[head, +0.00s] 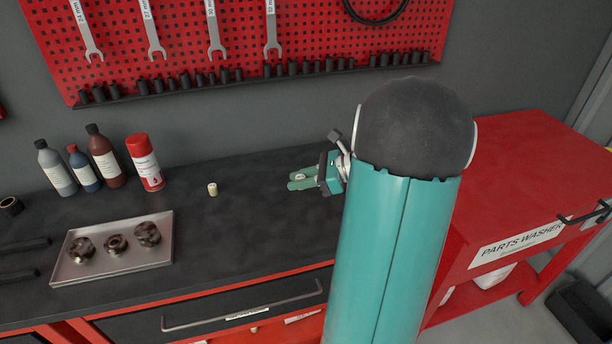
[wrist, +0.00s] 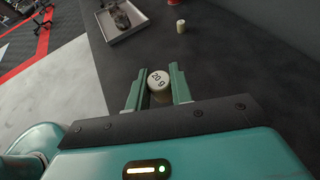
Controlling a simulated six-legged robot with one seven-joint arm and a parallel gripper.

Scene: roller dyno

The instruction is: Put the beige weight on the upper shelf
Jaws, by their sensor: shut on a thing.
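My gripper (head: 300,182) is over the dark workbench top, near the middle of the head view. In the wrist view my gripper (wrist: 158,72) is shut on a small beige weight (wrist: 159,80) marked "20 g", upright between the two green fingers. The held weight shows only as a small pale spot between the fingers in the head view (head: 299,177). A second small beige cylinder (head: 212,189) stands apart on the bench to the left; it also shows in the wrist view (wrist: 181,27). I cannot make out an upper shelf.
A metal tray (head: 70,268) with several dark brown parts lies at the left. A red spray can (head: 145,163) and several bottles stand behind it. A red parts washer (head: 530,190) stands at the right. A tool pegboard (head: 230,45) hangs behind.

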